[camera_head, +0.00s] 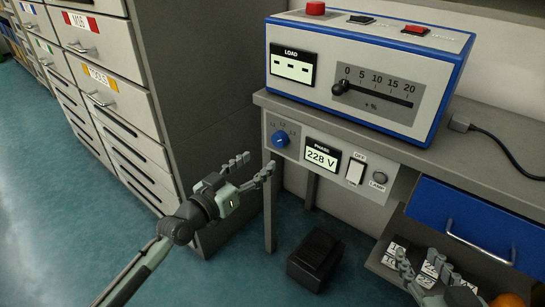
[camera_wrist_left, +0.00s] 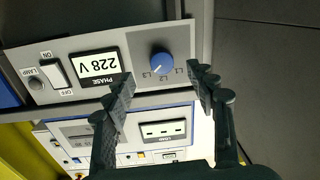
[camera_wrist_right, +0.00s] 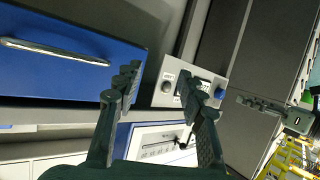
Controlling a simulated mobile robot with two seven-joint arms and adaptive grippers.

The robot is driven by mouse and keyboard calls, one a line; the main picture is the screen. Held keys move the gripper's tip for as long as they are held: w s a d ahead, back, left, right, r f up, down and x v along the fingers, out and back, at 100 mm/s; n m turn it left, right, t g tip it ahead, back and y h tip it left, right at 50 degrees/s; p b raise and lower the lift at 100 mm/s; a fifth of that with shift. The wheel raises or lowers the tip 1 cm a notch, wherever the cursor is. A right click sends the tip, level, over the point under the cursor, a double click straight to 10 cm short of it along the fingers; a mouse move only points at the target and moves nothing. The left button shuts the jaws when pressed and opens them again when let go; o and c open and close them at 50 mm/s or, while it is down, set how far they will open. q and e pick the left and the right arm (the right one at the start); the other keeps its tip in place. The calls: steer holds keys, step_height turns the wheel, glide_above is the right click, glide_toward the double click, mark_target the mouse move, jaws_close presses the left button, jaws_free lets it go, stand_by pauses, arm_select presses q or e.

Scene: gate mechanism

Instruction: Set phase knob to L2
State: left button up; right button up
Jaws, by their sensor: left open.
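The blue round phase knob (camera_head: 280,139) sits on the grey panel under the bench top, with small L labels around it. It also shows in the left wrist view (camera_wrist_left: 162,63), upside down, between and beyond my fingers, and small in the right wrist view (camera_wrist_right: 220,93). The phase display (camera_head: 322,158) reads 228 V. My left gripper (camera_head: 254,167) is open and empty, in front of and below the knob, not touching it. My right gripper (camera_head: 418,260) is open and empty at the lower right, near the blue drawer.
A load box (camera_head: 440,75) with a slider stands on the bench above the panel. A white switch (camera_head: 356,171) and a lamp (camera_head: 379,182) are right of the display. A blue drawer (camera_head: 470,225) is at right. Grey drawer cabinets (camera_head: 110,60) stand left; a black box (camera_head: 314,258) is below.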

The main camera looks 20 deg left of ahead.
mark_target(277, 141)
arm_select(q)
steer(key=x, duration=0.3)
steer(key=r+x, duration=0.1)
steer(key=x, duration=0.2)
steer(key=shift+w+d+r, duration=0.1)
steer(key=shift+w+r, duration=0.1)
steer(key=shift+w, duration=0.05)
steer(key=shift+w+d, duration=0.2)
steer(key=shift+w, duration=0.5)
arm_select(e)
steer(key=shift+a+r+t, duration=0.15)
steer(key=shift+a+r, duration=0.1)
steer(key=shift+r, duration=0.3)
steer(key=shift+a+r+t, duration=0.15)
steer(key=shift+a+r, duration=0.05)
steer(key=shift+r, duration=0.35)
arm_select(q)
steer(key=c, duration=1.2)
steer(key=shift+o, duration=0.2)
